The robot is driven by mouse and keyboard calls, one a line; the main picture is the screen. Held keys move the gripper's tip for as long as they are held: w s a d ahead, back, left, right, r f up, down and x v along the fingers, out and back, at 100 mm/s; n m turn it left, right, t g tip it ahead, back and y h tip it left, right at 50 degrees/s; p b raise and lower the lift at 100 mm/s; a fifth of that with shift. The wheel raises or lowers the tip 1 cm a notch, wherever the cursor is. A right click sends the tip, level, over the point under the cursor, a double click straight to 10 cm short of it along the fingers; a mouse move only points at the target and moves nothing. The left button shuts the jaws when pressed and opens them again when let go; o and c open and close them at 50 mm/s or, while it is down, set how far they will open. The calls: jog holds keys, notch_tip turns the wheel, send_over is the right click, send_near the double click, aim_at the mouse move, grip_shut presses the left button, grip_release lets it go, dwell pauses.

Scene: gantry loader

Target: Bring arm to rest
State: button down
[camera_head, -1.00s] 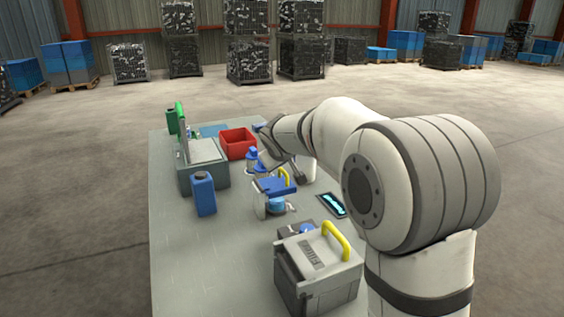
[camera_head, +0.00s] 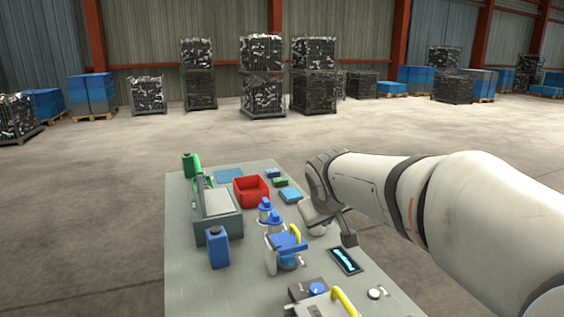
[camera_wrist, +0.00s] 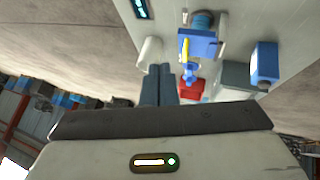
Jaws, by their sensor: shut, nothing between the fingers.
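My arm reaches in from the right in the head view, over the right side of the grey table (camera_head: 190,285). My gripper (camera_head: 349,238) points down toward the table's right side, above and near a dark panel with a light-blue display (camera_head: 345,261). In the wrist view its two dark fingers (camera_wrist: 159,84) lie side by side, shut with nothing between them. A white rounded object (camera_head: 316,228) is partly hidden behind the gripper; I cannot tell whether they touch.
A red bin (camera_head: 251,191), grey box (camera_head: 219,228), blue bottle (camera_head: 218,248) and blue-topped device with yellow handle (camera_head: 287,243) stand on the table. Another yellow-handled unit (camera_head: 345,302) is cut off at the front. Open floor lies beyond the table.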

jog(key=s+d+m+g+p, duration=0.1)
jog(key=s+p, duration=0.2)
jog(key=s, duration=0.4)
jog(key=s+d+m+g+y+p, duration=0.1)
jog(key=s+d+g+p, duration=0.1)
jog(key=s, duration=0.6)
jog(key=s+d+m+g+p, duration=0.1)
jog(key=s+m+p, duration=0.1)
jog(key=s+p, duration=0.3)
jog(key=s, duration=0.2)
jog(key=shift+s+d+r+g, duration=0.25)
jog(key=shift+s+r+g, duration=0.1)
jog(key=shift+s+g, duration=0.05)
